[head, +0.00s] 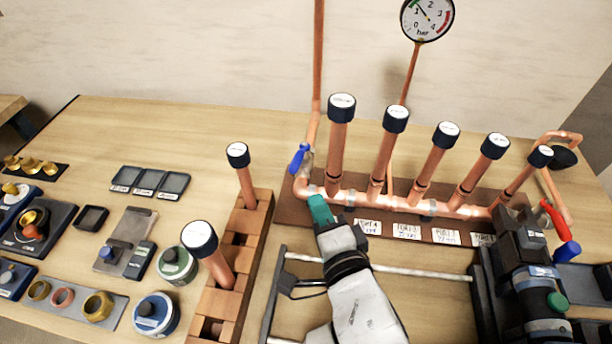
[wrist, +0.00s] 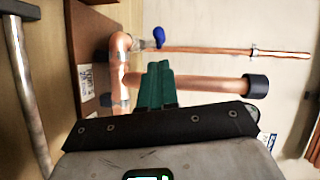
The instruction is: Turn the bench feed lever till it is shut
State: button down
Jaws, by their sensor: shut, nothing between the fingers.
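A blue lever (head: 299,158) sits on a valve at the foot of the tall copper feed pipe (head: 317,60), at the left end of the manifold. In the head view it slants down and left, beside the pipe. I cannot tell for certain that it is the bench feed lever. It shows as a blue knob-like end in the wrist view (wrist: 159,37). My gripper (head: 319,207) has its teal fingers shut with nothing in them. It is just below and right of the lever, close to the lower manifold pipe, and apart from the lever. The fingers also show in the wrist view (wrist: 156,85).
Capped copper stubs (head: 340,140) rise along the manifold pipe (head: 380,202). A red lever (head: 553,218) is at its right end. A wooden rack (head: 238,250) holding two capped pipes stands left of my arm. A pressure gauge (head: 428,18) hangs above. Fittings and tins fill the left bench.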

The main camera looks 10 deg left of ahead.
jog(key=p, duration=0.2)
send_near(299, 157)
jog(key=x, duration=0.4)
jog(key=shift+s+a+f, duration=0.1)
jog(key=shift+s+f, duration=0.1)
jog(key=shift+f, duration=0.15)
jog(key=shift+a+f+b, duration=0.1)
jog(key=shift+a+b, duration=0.05)
jog(key=shift+b, duration=0.45)
